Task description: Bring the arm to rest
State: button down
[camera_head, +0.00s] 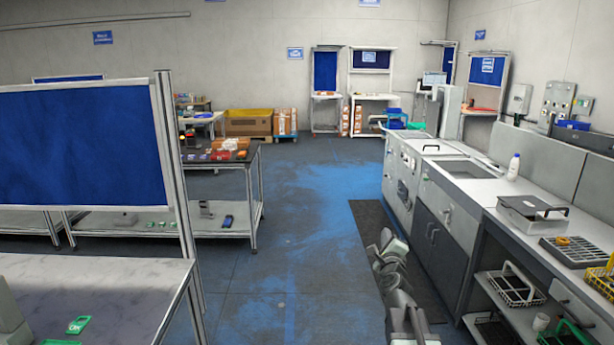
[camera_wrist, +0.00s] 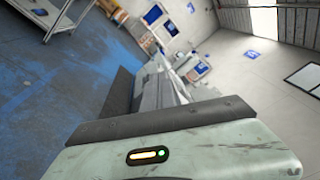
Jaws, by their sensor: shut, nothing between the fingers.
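My gripper (camera_head: 387,246) is at the far end of my folded grey arm, low and right of centre in the head view. It is over the floor beside the counter front, small and partly hidden by its own links. In the wrist view a pale green-grey housing with an orange and a green light fills the bottom, with dark edges above it. No held object shows there. The fingertips are not clearly seen in either view.
The long counter (camera_head: 482,188) runs along the right, with a white bottle (camera_head: 514,167), a lidded metal box (camera_head: 532,211) and wire baskets below. Tables and a blue board (camera_head: 80,145) stand on the left. The blue-grey floor (camera_head: 300,235) between is clear.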

jog(key=s+a+f+n+g+y, duration=0.3)
jog(key=s+a+f+n+g, duration=0.1)
jog(key=a+f+n, duration=0.4)
jog(key=s+a+f+n+g+y, duration=0.3)
jog(key=a+f+n, duration=0.25)
jog(key=a, duration=0.35)
jog(key=s+d+f+n+g+h, duration=0.1)
jog(key=s+d+f+n+g, duration=0.1)
jog(key=s, duration=0.5)
jog(key=s+d+f+n+g+h, duration=0.1)
jog(key=s+f+n+g, duration=0.4)
jog(key=s+n, duration=0.1)
jog(key=s+d+f+n+g+h, duration=0.1)
jog(key=s+d+f+n+g, duration=0.1)
jog(key=s, duration=0.6)
jog(key=shift+d+f+n+g, duration=0.35)
jog(key=shift+f+n+g, duration=0.45)
jog(key=shift+n+g, duration=0.3)
jog(key=shift+s, duration=0.1)
